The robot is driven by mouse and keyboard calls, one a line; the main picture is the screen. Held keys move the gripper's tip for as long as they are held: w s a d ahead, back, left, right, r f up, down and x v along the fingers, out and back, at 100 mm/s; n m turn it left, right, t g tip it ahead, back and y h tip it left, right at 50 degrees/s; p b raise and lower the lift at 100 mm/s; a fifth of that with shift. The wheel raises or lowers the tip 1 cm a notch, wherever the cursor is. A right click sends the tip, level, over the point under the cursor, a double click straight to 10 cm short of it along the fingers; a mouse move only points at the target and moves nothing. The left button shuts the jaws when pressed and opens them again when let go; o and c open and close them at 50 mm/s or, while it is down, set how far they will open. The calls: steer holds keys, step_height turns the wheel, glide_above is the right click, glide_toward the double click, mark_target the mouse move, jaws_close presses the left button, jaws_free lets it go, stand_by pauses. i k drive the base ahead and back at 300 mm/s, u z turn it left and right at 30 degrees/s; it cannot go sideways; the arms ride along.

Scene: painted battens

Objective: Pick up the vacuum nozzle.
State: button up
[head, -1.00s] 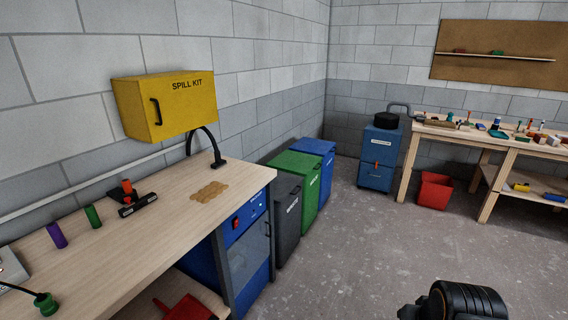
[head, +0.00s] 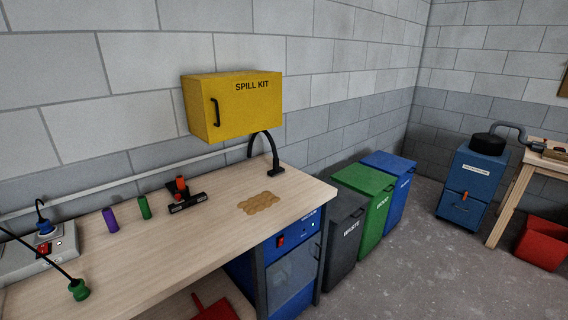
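The vacuum nozzle (head: 186,202) lies on the wooden workbench (head: 170,244), towards the wall. It has a wide black head and an orange-red collar on its short upright neck. A black piece stands against the neck's left side. Nothing covers the nozzle. My gripper is not in view.
A green cylinder (head: 145,208) and a purple cylinder (head: 110,220) stand left of the nozzle. A tan patch (head: 259,203) lies to its right, with a black curved arm (head: 275,160) behind. The yellow spill kit cabinet (head: 232,106) hangs above.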

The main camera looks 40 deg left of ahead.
mark_target(276, 169)
steer(key=u, duration=0.25)
steer(key=i, duration=1.75)
steer(key=u, duration=1.35)
steer(key=i, duration=0.95)
steer(key=u, duration=1.25)
steer(key=i, duration=0.35)
steer(key=u, duration=0.35)
